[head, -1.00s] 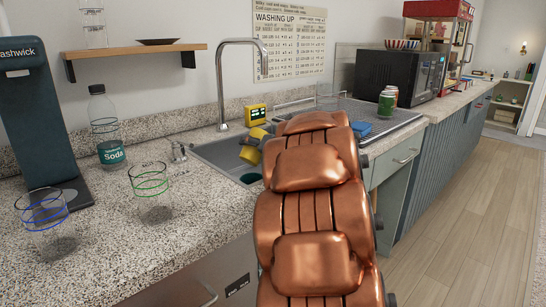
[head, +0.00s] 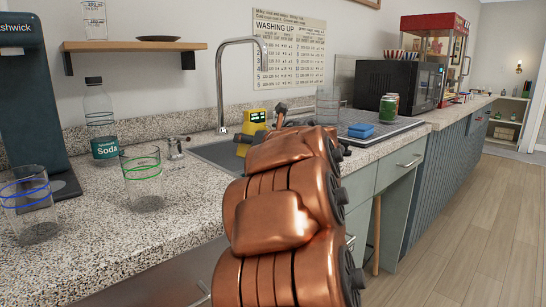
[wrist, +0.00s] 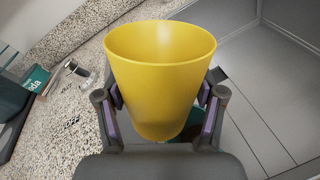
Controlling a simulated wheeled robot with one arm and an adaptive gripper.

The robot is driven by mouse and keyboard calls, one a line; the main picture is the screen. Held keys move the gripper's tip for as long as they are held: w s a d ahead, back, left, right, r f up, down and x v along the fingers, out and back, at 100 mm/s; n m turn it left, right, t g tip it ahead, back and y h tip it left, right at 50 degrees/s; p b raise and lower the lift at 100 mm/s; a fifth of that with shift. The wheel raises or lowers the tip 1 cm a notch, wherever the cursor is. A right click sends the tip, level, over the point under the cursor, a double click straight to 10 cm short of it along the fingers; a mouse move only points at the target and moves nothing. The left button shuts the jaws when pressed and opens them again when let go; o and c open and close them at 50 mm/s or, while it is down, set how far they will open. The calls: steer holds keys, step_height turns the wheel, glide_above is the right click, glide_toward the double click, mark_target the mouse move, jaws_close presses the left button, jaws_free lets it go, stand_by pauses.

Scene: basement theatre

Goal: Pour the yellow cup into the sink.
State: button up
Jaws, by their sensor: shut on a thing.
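The yellow cup (wrist: 160,85) is between the two fingers of my gripper (wrist: 161,98) in the wrist view, with a finger pad against each side. Its wide mouth is at the top of the picture and its narrow base is nearer the palm. Part of its inner wall shows, but no contents can be made out. The grey sink (wrist: 275,85) lies below and to the right of the cup; in the head view part of the basin (head: 215,153) shows beside my arm.
A curved tap (head: 220,90) rises behind the sink. A soda bottle (head: 101,125), green-ringed glass (head: 143,180) and blue-ringed glass (head: 32,205) stand left.

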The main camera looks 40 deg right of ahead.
mark_target(249, 128)
steer(key=shift+s+a+r+n+t+h+b, duration=0.1)
steer(key=shift+a+r+n+t+h+b, duration=0.3)
steer(key=shift+b, duration=1.35)
steer(key=shift+s+a+r+n+t+b, duration=0.1)
steer(key=shift+a+n+b, duration=0.6)
steer(key=shift+b, duration=1.1)
steer(key=shift+a+r+n+t+h+b, duration=0.25)
steer(key=shift+n+b, duration=0.55)
steer(key=shift+b, duration=0.95)
steer(key=shift+a+r+n+b, duration=0.4)
steer(key=shift+n+b, duration=0.2)
steer(key=shift+b, duration=0.5)
